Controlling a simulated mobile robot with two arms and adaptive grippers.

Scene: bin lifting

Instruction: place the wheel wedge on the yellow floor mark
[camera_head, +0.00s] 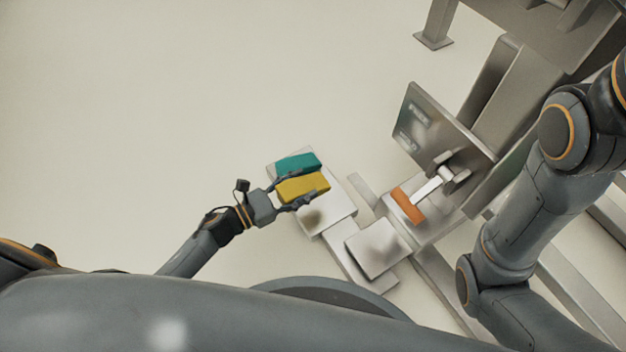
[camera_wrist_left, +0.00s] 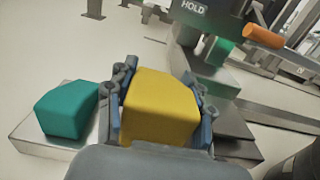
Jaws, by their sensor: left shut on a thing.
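My left gripper (camera_head: 308,188) is shut on a yellow wedge-like block (camera_head: 296,189), with one finger on each side of it. In the left wrist view the yellow block (camera_wrist_left: 160,105) sits between the two fingers and fills the gap. It is over a grey metal plate or stand (camera_head: 337,213); I cannot tell whether it touches the surface. A teal block (camera_head: 297,161) lies on the same stand just beside it, and it also shows in the left wrist view (camera_wrist_left: 66,110). I see no yellow floor mark. My right gripper is out of view.
A grey machine with an upright panel (camera_head: 447,125), a lever and an orange grip (camera_head: 407,204) stands to the right. A lower metal plate (camera_head: 378,246) lies between it and the stand. The pale floor (camera_head: 150,110) at the left is clear.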

